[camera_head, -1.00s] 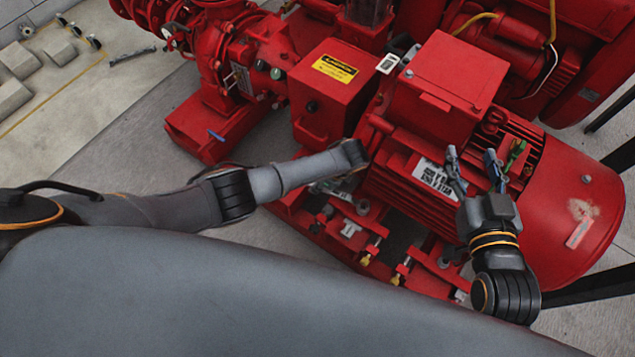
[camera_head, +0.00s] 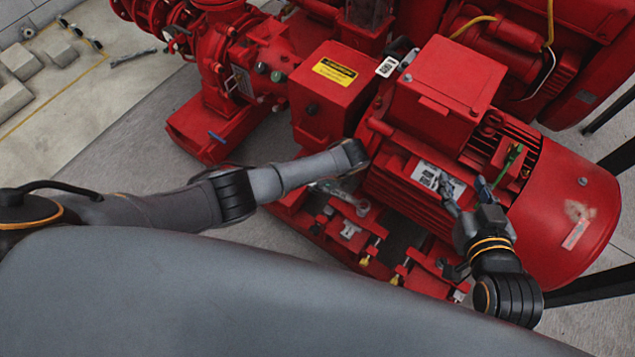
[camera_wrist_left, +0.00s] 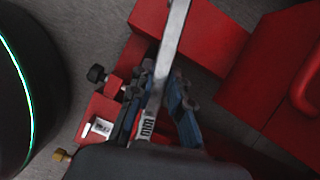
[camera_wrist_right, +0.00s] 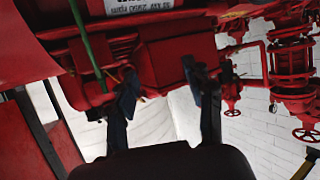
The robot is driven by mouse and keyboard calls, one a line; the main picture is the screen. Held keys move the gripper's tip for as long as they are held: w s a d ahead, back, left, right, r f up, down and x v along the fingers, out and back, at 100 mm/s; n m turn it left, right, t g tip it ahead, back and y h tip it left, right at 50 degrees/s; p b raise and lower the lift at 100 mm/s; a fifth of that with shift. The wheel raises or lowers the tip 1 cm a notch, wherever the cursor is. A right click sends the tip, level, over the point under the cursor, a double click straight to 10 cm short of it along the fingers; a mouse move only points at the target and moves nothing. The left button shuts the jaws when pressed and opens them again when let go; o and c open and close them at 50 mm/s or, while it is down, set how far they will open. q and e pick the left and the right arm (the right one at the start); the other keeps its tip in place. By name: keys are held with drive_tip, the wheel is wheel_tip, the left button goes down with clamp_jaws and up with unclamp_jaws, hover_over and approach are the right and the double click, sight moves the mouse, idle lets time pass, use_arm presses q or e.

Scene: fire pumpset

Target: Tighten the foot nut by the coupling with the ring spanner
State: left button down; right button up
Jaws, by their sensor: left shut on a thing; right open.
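My left gripper (camera_wrist_left: 158,105) is shut on the silver shaft of the ring spanner (camera_wrist_left: 172,40) in the left wrist view. The shaft runs up out of the frame, so its far end is not seen there. In the head view my left wrist hides the fingers; part of the spanner (camera_head: 338,190) shows below it, over the motor's near foot. A grey round foot nut or bolt head (camera_head: 363,208) sits close to the spanner there; I cannot tell whether the ring is around it. My right gripper (camera_head: 465,188) is open and empty, above the motor's near side; its fingers also show apart in the right wrist view (camera_wrist_right: 163,95).
The red motor (camera_head: 570,210) and its terminal box (camera_head: 450,85) stand right of the red coupling guard (camera_head: 330,95). A thin green item (camera_head: 512,158) stands by the terminal box. Red pump parts (camera_head: 225,65) lie left. Open grey floor (camera_head: 120,150) is at left.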

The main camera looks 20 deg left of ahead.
use_arm(q)
drive_tip(key=shift+r+p, duration=0.8)
use_arm(e)
drive_tip(key=s+d+f+g+h, duration=0.1)
drive_tip(key=s+d+f+g, duration=0.1)
drive_tip(key=s+f+g, duration=0.2)
drive_tip(key=shift+s+d+f+g, duration=0.15)
drive_tip(key=shift+s+f+g, duration=0.25)
drive_tip(key=shift+s+f, duration=0.45)
drive_tip(key=shift+w+r, duration=0.1)
drive_tip(key=shift+w, duration=0.05)
use_arm(q)
drive_tip(key=shift+s+f+b, duration=0.15)
drive_tip(key=shift+f+b, duration=0.25)
drive_tip(key=shift+f, duration=0.15)
drive_tip(key=shift+s+f+n+b, duration=0.2)
drive_tip(key=shift+f+n+b, duration=0.15)
drive_tip(key=shift+f, duration=0.25)
use_arm(e)
drive_tip(key=w+a+r+t, duration=0.2)
drive_tip(key=w+r+t, duration=0.2)
drive_tip(key=w+r, duration=0.1)
drive_tip(key=shift+y, duration=0.4)
use_arm(q)
drive_tip(key=shift+f, duration=0.1)
use_arm(e)
drive_tip(key=shift+w+r+t, duration=0.1)
drive_tip(key=shift+w+t, duration=0.05)
drive_tip(key=shift+t, duration=0.15)
